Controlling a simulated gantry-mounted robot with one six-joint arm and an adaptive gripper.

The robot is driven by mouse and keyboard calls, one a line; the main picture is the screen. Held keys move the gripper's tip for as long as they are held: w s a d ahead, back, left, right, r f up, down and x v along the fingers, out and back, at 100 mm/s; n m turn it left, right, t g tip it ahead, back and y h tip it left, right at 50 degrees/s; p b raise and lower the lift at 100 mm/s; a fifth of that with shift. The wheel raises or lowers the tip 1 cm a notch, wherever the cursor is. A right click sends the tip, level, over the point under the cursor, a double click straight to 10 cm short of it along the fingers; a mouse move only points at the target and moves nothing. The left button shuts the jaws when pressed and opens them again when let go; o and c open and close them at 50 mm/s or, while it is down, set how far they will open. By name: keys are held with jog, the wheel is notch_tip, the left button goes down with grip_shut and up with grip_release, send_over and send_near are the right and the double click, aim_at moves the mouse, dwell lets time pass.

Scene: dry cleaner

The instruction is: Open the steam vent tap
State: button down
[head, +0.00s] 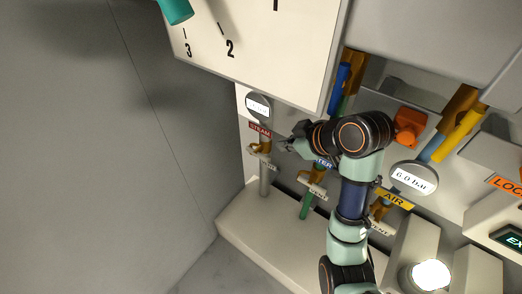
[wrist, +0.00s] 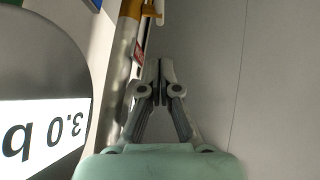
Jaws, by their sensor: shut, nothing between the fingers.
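The steam vent tap (head: 264,148) is a small brass fitting on a grey pipe, below a red STEAM label (head: 260,130) and with a pale tag under it. My gripper (head: 284,145) is shut and empty, its tips just right of the tap in the head view. In the wrist view the closed fingers (wrist: 160,66) point up beside the pipe, with a brass part (wrist: 133,10) beyond them. I cannot tell whether the fingers touch the tap. The tap's handle position is unclear.
A steam gauge (head: 258,106) is above the tap; the wrist view shows a large gauge (wrist: 42,125) reading 3.0 at close left. The water tap (head: 313,180) and the air tap (head: 380,208) stand to the right.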

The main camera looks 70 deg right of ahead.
dwell(0.3)
jog(key=p, duration=0.2)
send_over(262, 155)
jog(key=s+a, duration=0.2)
jog(key=s, duration=0.1)
notch_tip(262, 155, down, 6)
jog(key=f, duration=0.4)
jog(key=shift+w+d, duration=0.3)
jog(key=shift+w, duration=0.1)
jog(key=shift+d+f, duration=0.1)
jog(key=shift+f, duration=0.35)
